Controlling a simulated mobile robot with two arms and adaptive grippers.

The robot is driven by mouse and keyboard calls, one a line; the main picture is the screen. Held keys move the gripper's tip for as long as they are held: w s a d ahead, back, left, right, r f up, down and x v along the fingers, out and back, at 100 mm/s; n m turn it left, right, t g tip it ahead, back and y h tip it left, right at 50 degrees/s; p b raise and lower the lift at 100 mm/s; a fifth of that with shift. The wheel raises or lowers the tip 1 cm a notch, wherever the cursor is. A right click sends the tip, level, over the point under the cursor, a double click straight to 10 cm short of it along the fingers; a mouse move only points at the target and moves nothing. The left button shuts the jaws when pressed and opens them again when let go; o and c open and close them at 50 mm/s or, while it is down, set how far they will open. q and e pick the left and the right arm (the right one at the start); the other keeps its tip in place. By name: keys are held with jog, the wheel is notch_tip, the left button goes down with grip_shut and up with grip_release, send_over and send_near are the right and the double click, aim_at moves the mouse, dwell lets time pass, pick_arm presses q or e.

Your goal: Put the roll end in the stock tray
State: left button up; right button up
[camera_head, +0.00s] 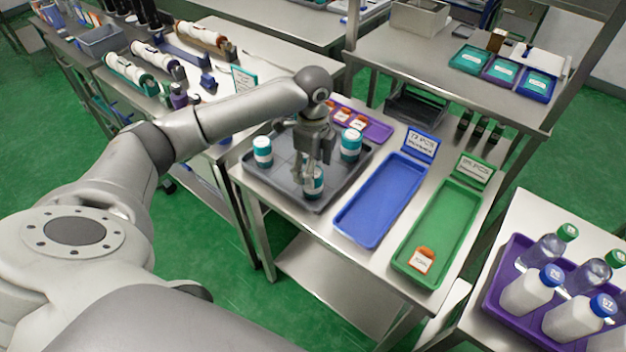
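No label that I can read names the roll end or the stock tray, so I cannot tell which they are. Three white-and-teal cylinders stand in a dark grey tray (268,181): one at the left (263,151), one at the back right (351,144) and one at the front (313,184). My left gripper (314,165) points down right at the front cylinder and partly covers it. The fingers are too small to tell whether they grip it. An orange-and-white piece (422,260) lies in the green tray (440,225). My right gripper is not in view.
An empty blue tray (380,203) lies between the grey and green trays. A purple tray (378,131) with several orange-and-white pieces is behind. Sign cards (422,146) stand behind the blue and green trays. Bottles (527,291) fill a purple tray at the right.

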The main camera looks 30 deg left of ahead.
pick_arm(q)
notch_tip(320, 180, up, 6)
jog(key=shift+r+b, duration=0.2)
jog(key=shift+b, duration=0.15)
